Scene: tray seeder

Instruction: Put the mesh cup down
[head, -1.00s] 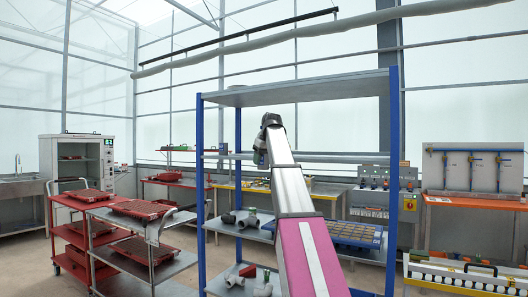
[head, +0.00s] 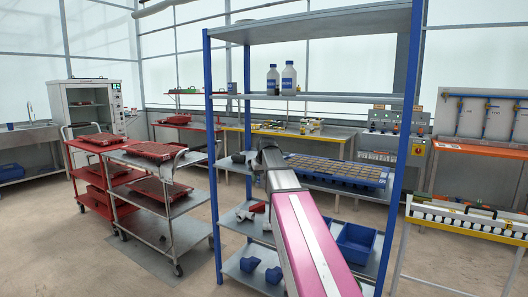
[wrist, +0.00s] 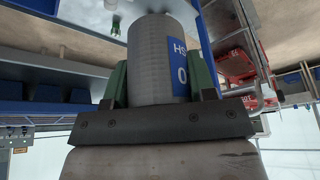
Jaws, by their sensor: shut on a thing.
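The mesh cup (wrist: 155,50) is a grey cylinder with a blue label, seen in the wrist view. My gripper (wrist: 160,82) is shut on it, with a green finger on each side. In the head view my gripper (head: 268,152) is at the blue-posted shelf rack, around the height of its middle shelf, left of a blue seed tray (head: 370,178). The cup is not discernible there, with my arm in front. I cannot tell whether the cup touches a surface.
White bottles (head: 289,78) stand on the upper shelf. Grey fittings (head: 244,214) and a blue bin (head: 355,240) sit on the shelf below the tray. Blue posts (head: 214,160) bound the rack. A trolley with red trays (head: 165,192) stands left.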

